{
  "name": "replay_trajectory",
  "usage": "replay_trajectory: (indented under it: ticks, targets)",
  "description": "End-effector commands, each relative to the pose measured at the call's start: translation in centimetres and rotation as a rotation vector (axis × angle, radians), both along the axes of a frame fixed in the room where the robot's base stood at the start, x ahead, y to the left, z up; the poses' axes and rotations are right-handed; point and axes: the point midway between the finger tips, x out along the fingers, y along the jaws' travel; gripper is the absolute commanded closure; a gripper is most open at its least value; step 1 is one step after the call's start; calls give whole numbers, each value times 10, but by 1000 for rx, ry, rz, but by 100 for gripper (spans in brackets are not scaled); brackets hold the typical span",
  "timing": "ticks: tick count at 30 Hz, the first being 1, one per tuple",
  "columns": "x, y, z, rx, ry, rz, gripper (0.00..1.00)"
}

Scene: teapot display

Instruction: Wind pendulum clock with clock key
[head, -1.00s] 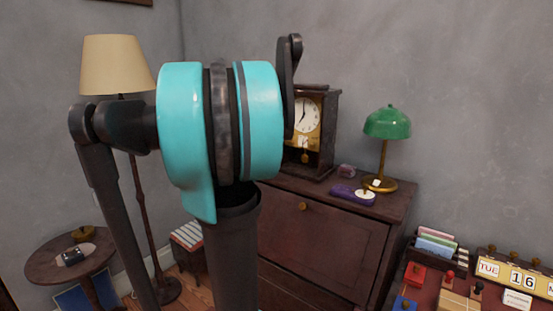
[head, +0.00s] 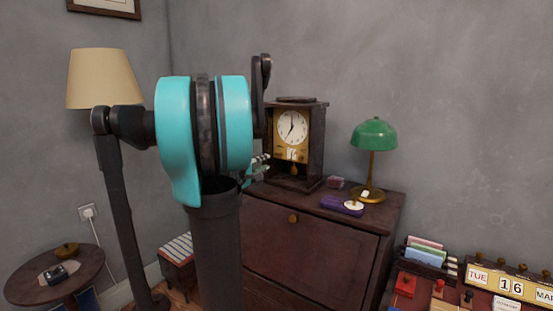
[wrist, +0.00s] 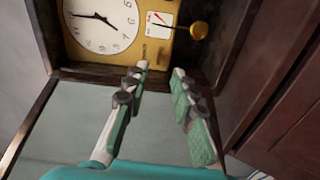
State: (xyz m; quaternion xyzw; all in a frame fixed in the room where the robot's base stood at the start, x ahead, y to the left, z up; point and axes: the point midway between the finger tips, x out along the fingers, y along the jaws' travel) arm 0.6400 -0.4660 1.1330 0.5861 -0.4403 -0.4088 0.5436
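The pendulum clock (head: 308,148) is a dark wooden case with a white dial and brass front, upright on the cabinet. In the wrist view its dial (wrist: 100,22) lies sideways, with the round brass pendulum bob (wrist: 198,30) to the right. A dark-framed glass panel (wrist: 70,130), apparently the clock's door standing open, is at lower left. My gripper (wrist: 160,70) is open in front of the clock, with no object visible between its fingers. Its left fingertip overlaps the brass plate near a small brass piece (wrist: 145,50); I cannot tell whether that is the key. In the head view my gripper (head: 262,164) is just left of the case.
The cabinet top (head: 388,205) also holds a green lamp (head: 374,135), a purple object (head: 335,204) and a small pinkish box (head: 336,182). A floor lamp (head: 104,78) and round table (head: 30,290) are left. A calendar (head: 508,284) is right.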

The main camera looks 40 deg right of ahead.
Motion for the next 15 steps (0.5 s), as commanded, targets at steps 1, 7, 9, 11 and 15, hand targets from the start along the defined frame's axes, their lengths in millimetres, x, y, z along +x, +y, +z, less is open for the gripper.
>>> replay_trajectory:
  ticks: [1, 7, 9, 11, 15]
  targets:
    - [2, -11, 0, 0, 0, -4, 74]
    - [13, -48, 0, 0, 0, -3, 74]
    - [16, -60, 0, 0, 0, -3, 74]
    - [19, -68, 0, 0, 0, -2, 74]
    - [23, -82, 0, 0, 0, -1, 74]
